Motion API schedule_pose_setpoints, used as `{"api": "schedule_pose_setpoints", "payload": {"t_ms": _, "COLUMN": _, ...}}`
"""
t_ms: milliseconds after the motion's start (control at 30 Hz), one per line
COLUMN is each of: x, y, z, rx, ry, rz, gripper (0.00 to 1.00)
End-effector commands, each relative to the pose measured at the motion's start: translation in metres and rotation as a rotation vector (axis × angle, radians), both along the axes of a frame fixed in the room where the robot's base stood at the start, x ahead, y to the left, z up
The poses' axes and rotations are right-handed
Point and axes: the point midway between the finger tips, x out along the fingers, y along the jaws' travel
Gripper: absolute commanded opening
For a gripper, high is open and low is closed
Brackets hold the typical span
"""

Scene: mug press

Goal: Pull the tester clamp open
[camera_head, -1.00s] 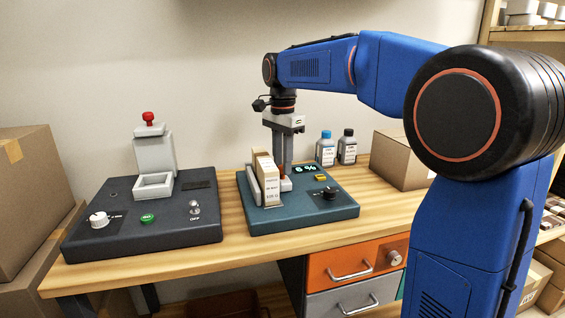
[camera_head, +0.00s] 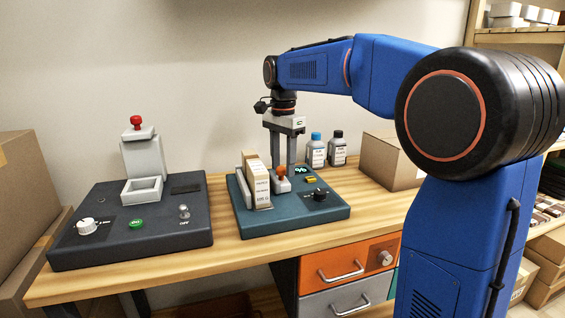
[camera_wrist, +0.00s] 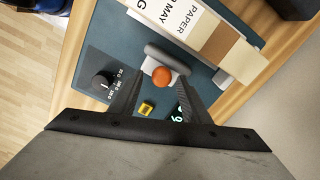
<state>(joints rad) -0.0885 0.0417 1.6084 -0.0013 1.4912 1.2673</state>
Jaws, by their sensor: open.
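The tester (camera_head: 310,211) is a dark teal box on the right of the bench, with a black knob (camera_head: 319,194), a yellow button (camera_head: 311,179) and a lit green display (camera_head: 301,170). Its clamp (camera_head: 281,182) is a grey block with an orange ball knob (camera_head: 280,170). A paper-labelled carton (camera_head: 257,186) stands between the clamp and a grey plate (camera_head: 247,192). My gripper (camera_head: 290,164) points down just behind the clamp knob. In the wrist view its open fingers (camera_wrist: 156,92) lie on either side below the orange knob (camera_wrist: 161,75), with nothing held.
A dark press (camera_head: 130,225) with a red-knobbed lever (camera_head: 136,121) stands on the left of the bench. Two small bottles (camera_head: 327,150) and a cardboard box (camera_head: 392,160) are behind and right of the tester. A drawer unit (camera_head: 347,275) is below.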

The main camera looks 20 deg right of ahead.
Motion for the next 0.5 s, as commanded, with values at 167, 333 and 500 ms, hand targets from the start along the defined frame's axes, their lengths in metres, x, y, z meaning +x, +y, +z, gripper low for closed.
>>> {"api": "schedule_pose_setpoints", "payload": {"t_ms": 167, "x": 0.0, "y": 0.0, "z": 0.007, "rx": 0.001, "ry": -0.002, "rz": 0.0, "gripper": 0.43}}
{"api": "schedule_pose_setpoints", "payload": {"t_ms": 333, "x": 0.001, "y": 0.0, "z": 0.033, "rx": 0.001, "ry": -0.003, "rz": 0.0, "gripper": 0.43}}
{"api": "schedule_pose_setpoints", "payload": {"t_ms": 500, "x": 0.001, "y": 0.0, "z": 0.067, "rx": 0.001, "ry": -0.003, "rz": 0.0, "gripper": 0.43}}
